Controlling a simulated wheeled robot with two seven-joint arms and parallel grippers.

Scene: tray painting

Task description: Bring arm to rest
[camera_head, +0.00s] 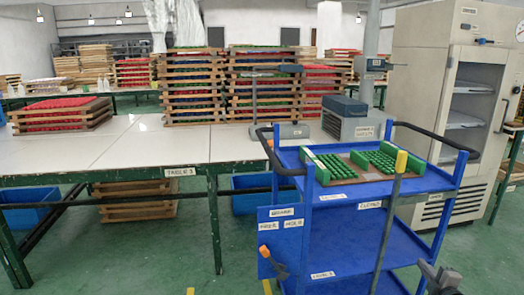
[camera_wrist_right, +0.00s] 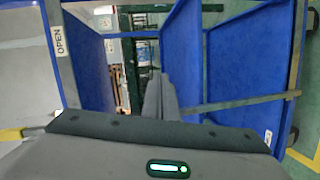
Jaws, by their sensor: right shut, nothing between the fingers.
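My right gripper (camera_head: 440,276) is low at the bottom right edge of the head view, in front of the blue cart's right front leg. In the right wrist view its two fingers (camera_wrist_right: 160,95) are together with nothing between them. It appears empty and apart from the cart. My left gripper does not show in either view.
A blue cart (camera_head: 345,245) carries a tray with green pieces (camera_head: 350,163) on its top shelf. A grey-orange tool (camera_head: 270,258) hangs at its left side. A long white table (camera_head: 110,150) stands left, a tall cabinet (camera_head: 425,70) right. Green floor is open at lower left.

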